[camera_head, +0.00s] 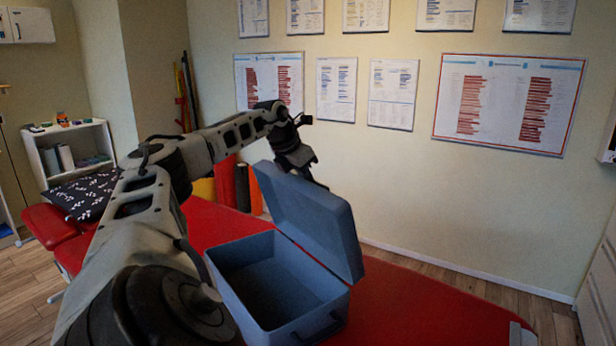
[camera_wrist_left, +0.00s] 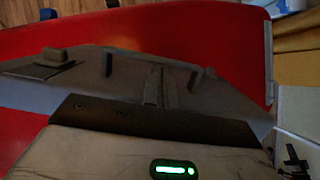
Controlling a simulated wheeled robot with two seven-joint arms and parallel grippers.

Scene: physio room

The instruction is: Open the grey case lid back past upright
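The grey-blue case (camera_head: 335,312) stands on the red table, its empty inside showing from above. Its lid (camera_head: 308,215) is raised, standing roughly upright on the hinge edge at the back right; I cannot tell whether it leans past upright. A handle shows on the case's front right side. My left arm reaches over from the left, and my left gripper (camera_head: 318,180) is at the lid's far upper edge, its fingertips mostly hidden behind the lid. The left wrist view is dark, with a grey surface close to the gripper; finger spacing and contact are unclear. My right gripper is out of view.
The red treatment table (camera_head: 410,305) has free room right of the case. A dark patterned cushion (camera_head: 82,195) lies at its left end. A white shelf (camera_head: 75,150) and upright coloured rolls (camera_head: 225,183) stand behind. Posters hang on the wall.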

